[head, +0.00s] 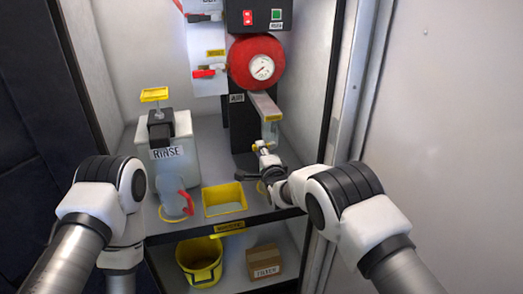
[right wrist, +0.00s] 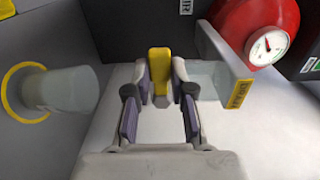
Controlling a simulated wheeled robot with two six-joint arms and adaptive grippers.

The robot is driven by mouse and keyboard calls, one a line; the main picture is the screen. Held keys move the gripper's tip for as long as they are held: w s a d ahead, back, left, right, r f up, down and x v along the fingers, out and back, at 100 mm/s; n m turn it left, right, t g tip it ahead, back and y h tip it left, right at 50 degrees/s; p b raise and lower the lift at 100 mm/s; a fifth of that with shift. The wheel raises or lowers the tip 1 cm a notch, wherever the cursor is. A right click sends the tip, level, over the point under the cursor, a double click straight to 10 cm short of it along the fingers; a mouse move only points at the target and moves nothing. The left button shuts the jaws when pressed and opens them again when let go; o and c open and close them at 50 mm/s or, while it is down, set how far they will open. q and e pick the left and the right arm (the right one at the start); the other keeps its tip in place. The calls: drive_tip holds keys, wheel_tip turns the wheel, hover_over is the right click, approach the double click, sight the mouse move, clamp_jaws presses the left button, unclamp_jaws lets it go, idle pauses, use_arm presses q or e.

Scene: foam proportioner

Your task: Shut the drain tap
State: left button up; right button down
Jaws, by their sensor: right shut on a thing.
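A small yellow tap handle (right wrist: 159,72), which I take to be the drain tap, stands between the fingers of my right gripper (right wrist: 159,90) in the right wrist view. The fingertips press on it from both sides. In the head view the right gripper (head: 263,158) reaches the handle (head: 257,146) below a clear cylinder (head: 270,132) under a grey bracket. The tap's body is mostly hidden behind the gripper. A yellow label (right wrist: 239,93) on the bracket is too small to read surely.
A clear jug with a red handle (head: 176,204) and a yellow tray (head: 224,200) stand on the shelf beside a RINSE container (head: 172,160). A red round housing with a gauge (head: 256,62) is above. A yellow bucket (head: 200,262) and a box (head: 264,262) sit below.

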drive_tip(key=shift+a, duration=0.1)
drive_tip(key=c, duration=1)
unclamp_jaws()
